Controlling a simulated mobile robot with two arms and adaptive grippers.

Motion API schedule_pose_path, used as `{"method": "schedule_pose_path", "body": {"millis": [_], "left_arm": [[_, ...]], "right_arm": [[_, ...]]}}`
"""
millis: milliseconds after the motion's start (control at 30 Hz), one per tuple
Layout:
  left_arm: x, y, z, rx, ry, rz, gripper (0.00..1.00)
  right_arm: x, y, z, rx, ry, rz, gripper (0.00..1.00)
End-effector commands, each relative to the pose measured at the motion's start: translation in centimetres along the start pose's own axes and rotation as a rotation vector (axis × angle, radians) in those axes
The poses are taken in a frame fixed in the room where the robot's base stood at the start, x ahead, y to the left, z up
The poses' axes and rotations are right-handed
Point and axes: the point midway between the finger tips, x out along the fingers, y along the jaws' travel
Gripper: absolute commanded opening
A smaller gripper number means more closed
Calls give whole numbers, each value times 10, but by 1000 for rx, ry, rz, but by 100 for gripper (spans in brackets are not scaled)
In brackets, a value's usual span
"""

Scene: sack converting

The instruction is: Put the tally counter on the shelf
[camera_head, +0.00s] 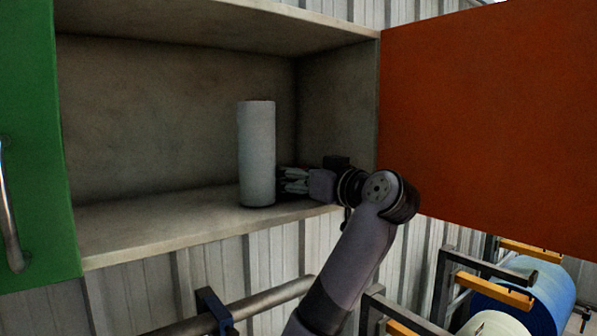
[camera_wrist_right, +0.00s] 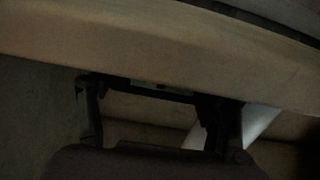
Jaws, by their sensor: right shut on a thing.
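My right gripper (camera_head: 286,180) reaches into the open cabinet from the right, low over the shelf (camera_head: 150,222) and just right of a white cylinder. In the right wrist view, my right gripper (camera_wrist_right: 160,105) has its fingers on either side of a thin dark thing with a pale patch, which looks like the tally counter (camera_wrist_right: 150,86). The wrist view is dim and the counter's face is hard to make out. In the head view I cannot make out the counter at the fingertips. I cannot tell whether it touches the shelf. My left gripper is not in view.
The white cylinder (camera_head: 257,150) stands upright on the shelf, close to my fingers. A green door (camera_head: 35,150) stands at left, an orange door (camera_head: 480,120) at right. The shelf's left part is bare. Below right are rolls (camera_head: 535,290) on a rack.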

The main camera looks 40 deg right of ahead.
Motion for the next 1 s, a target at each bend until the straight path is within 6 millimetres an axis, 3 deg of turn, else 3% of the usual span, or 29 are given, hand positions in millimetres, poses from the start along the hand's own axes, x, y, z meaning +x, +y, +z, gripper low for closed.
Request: {"method": "schedule_pose_path", "body": {"millis": [333, 367, 467, 867, 1000], "left_arm": [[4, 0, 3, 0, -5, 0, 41], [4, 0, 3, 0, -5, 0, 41], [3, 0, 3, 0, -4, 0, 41], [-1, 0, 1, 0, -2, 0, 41], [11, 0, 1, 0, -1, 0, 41]], "right_arm": [[0, 0, 4, -1, 3, 1, 35], [0, 0, 4, 0, 1, 0, 71], [0, 0, 3, 0, 1, 0, 78], [0, 0, -2, 0, 1, -2, 79], [-18, 1, 2, -2, 5, 2, 79]]}}
